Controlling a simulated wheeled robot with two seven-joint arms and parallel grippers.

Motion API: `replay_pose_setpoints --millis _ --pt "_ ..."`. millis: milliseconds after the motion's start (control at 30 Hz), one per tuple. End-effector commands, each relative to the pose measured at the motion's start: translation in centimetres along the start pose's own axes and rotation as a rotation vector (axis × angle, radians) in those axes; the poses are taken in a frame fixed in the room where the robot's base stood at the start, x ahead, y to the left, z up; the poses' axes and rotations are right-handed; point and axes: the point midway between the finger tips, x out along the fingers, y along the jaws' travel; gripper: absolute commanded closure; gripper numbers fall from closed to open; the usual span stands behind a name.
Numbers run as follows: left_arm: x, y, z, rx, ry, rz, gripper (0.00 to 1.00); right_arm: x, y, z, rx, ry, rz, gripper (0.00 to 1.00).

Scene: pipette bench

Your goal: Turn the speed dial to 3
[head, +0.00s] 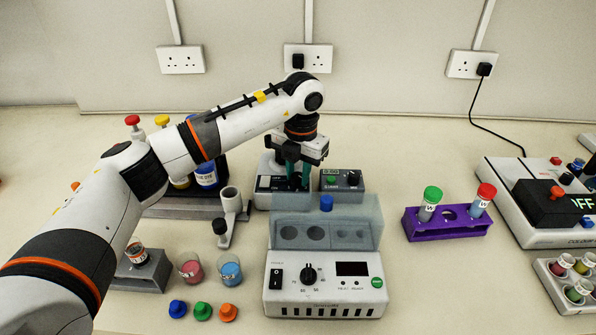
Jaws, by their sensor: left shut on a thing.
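My left gripper (299,180) points down behind the heater box, its dark green fingers close together at the right side of a small white device (264,185) with a dark panel. The fingers are shut on what seems to be the device's speed dial, mostly hidden by the gripper and the clear cover in front. I cannot read the dial's setting. My right gripper is not in view.
The heater box (325,293) with a clear cover (350,214) stands in front. A purple tube rack (446,227) is at right, beakers (231,271) at left.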

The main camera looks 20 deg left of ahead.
Motion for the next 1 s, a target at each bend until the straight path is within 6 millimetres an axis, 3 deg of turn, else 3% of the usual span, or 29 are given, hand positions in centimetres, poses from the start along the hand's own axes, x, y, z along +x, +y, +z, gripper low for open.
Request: replay_pose_setpoints --millis 267,300,400,767,1000 --pt "-0.2 -0.1 -0.1 -0.001 0.004 -0.001 0.95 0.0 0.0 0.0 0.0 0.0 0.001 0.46" --pt "-0.2 -0.1 -0.1 -0.001 0.004 -0.001 0.68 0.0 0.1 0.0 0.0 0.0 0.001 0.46" --pt "-0.2 -0.1 -0.1 0.0 0.003 -0.001 0.51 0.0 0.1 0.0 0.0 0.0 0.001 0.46" --pt "-0.5 0.0 -0.1 0.001 0.003 -0.001 0.51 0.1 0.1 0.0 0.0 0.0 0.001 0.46" --pt "-4.4 0.0 -0.1 0.001 0.007 -0.001 0.51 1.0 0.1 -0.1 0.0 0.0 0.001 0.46"
